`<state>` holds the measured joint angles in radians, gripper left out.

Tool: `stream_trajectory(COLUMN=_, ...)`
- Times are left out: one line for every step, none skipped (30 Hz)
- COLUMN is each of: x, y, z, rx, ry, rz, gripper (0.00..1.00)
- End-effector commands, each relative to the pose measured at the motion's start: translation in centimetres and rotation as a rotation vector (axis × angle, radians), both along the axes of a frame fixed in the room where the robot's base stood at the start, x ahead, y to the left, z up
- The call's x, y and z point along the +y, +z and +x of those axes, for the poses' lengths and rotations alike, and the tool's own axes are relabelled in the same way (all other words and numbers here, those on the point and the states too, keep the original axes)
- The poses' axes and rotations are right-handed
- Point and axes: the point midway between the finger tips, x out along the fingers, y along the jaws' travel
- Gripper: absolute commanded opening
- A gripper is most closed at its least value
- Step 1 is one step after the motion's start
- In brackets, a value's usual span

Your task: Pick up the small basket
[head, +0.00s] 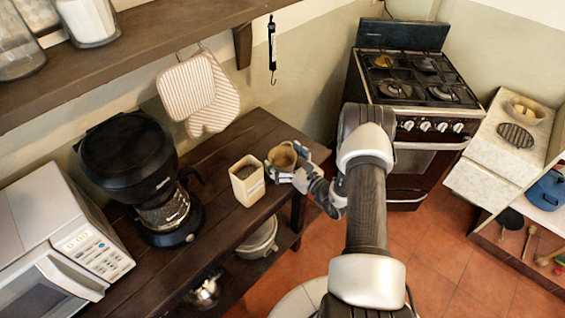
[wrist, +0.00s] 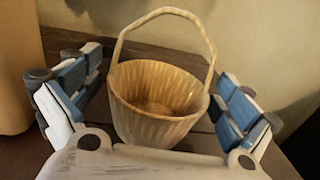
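The small basket (wrist: 155,112) is tan and ribbed, with a thin arched handle. It stands upright on the dark wooden table, and in the head view it is the small tan object (head: 283,158) near the table's right end. My gripper (wrist: 160,95) is open, with one blue-padded finger on each side of the basket. Gaps show between the fingers and the basket wall. In the head view my gripper (head: 290,172) is at the basket and partly covers it. The basket's lower front is hidden by my gripper's body in the wrist view.
A square cream container (head: 247,180) stands just left of the basket. A black coffee maker (head: 130,165) and a white microwave (head: 60,250) are further left. A shelf (head: 130,50) overhangs the table's back. A stove (head: 410,90) stands to the right.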

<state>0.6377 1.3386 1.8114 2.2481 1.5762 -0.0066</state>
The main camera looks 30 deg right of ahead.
Motion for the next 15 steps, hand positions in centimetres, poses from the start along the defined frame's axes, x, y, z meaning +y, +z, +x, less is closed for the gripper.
stream_trajectory(x=-0.01, y=-0.01, z=-0.02, rx=0.0, ry=0.0, rz=0.0, gripper=0.91)
stream_trajectory(x=0.0, y=-0.01, z=-0.02, rx=0.0, ry=0.0, rz=0.0, gripper=0.89)
stream_trajectory(x=0.0, y=-0.01, z=-0.02, rx=0.0, ry=0.0, rz=0.0, gripper=0.86)
stream_trajectory(x=0.0, y=-0.02, z=-0.02, rx=0.0, ry=0.0, rz=0.0, gripper=0.84)
stream_trajectory(x=0.0, y=-0.02, z=-0.02, rx=0.0, ry=0.0, rz=0.0, gripper=0.82)
stream_trajectory(x=0.0, y=-0.02, z=-0.03, rx=0.0, ry=0.0, rz=0.0, gripper=0.79)
stream_trajectory(x=0.0, y=-0.02, z=-0.03, rx=0.0, ry=0.0, rz=0.0, gripper=0.77)
stream_trajectory(x=0.0, y=-0.02, z=-0.03, rx=0.0, ry=0.0, rz=0.0, gripper=0.75)
stream_trajectory(x=0.0, y=-0.02, z=-0.03, rx=0.0, ry=0.0, rz=0.0, gripper=0.73)
stream_trajectory(x=0.0, y=-0.03, z=-0.03, rx=0.0, ry=0.0, rz=0.0, gripper=0.71)
stream_trajectory(x=0.0, y=-0.02, z=-0.03, rx=0.0, ry=0.0, rz=0.0, gripper=0.69)
stream_trajectory(x=0.01, y=-0.03, z=-0.03, rx=0.0, ry=0.0, rz=0.0, gripper=0.66)
stream_trajectory(x=0.01, y=-0.03, z=-0.03, rx=0.0, ry=0.0, rz=0.0, gripper=0.64)
stream_trajectory(x=0.01, y=-0.02, z=-0.03, rx=0.0, ry=0.0, rz=0.0, gripper=0.62)
stream_trajectory(x=0.01, y=-0.02, z=-0.03, rx=0.0, ry=0.0, rz=0.0, gripper=0.59)
